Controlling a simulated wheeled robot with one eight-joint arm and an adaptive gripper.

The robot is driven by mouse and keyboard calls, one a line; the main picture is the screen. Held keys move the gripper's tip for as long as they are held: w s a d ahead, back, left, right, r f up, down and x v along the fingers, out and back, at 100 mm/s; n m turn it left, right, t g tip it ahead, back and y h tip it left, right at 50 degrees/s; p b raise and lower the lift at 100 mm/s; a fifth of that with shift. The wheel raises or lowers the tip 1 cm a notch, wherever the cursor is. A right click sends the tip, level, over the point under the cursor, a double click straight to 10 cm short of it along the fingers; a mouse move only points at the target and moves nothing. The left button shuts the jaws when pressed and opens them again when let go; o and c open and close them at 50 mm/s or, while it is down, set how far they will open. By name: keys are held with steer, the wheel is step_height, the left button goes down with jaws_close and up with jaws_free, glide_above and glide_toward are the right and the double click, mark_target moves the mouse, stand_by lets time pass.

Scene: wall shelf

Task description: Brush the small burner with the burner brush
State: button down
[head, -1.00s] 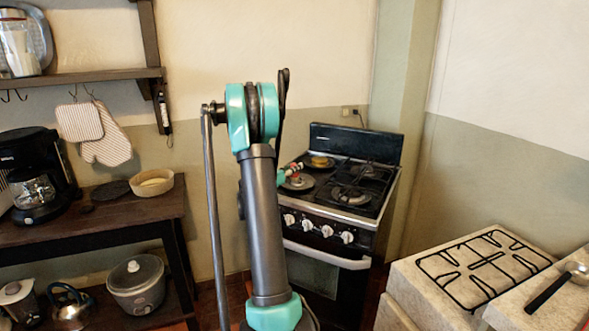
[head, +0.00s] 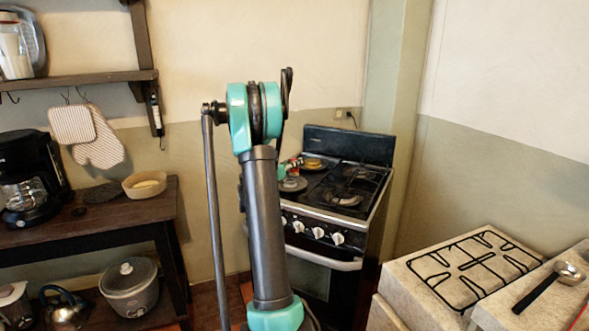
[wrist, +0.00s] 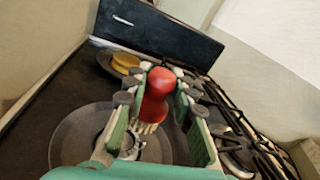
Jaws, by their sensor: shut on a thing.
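My gripper (wrist: 160,108) is shut on the burner brush (wrist: 158,95), which has a red rounded handle and pale bristles pointing down. In the wrist view the brush is over or beside the front-left burner (wrist: 123,145), a small metal burner in a dark round plate (wrist: 72,128). I cannot tell whether the bristles touch it. In the head view my gripper (head: 288,168) is mostly hidden behind my arm, with a bit of red brush (head: 298,161) showing above the left side of the stove (head: 318,225). The front-left plate (head: 292,184) shows there too.
A yellow thing (wrist: 125,63) lies on the back-left plate. Black grates (wrist: 235,125) cover the burners on the right. The stove's raised dark back panel (wrist: 165,30) stands behind. A wooden table (head: 110,222) is left; a stone counter with a grate (head: 475,268) is right.

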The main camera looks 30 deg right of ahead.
steer(key=shift+r, duration=2.75)
steer(key=shift+f, duration=0.15)
steer(key=shift+s+f+m, duration=0.1)
steer(key=shift+f+m, duration=0.2)
steer(key=shift+f, duration=1.65)
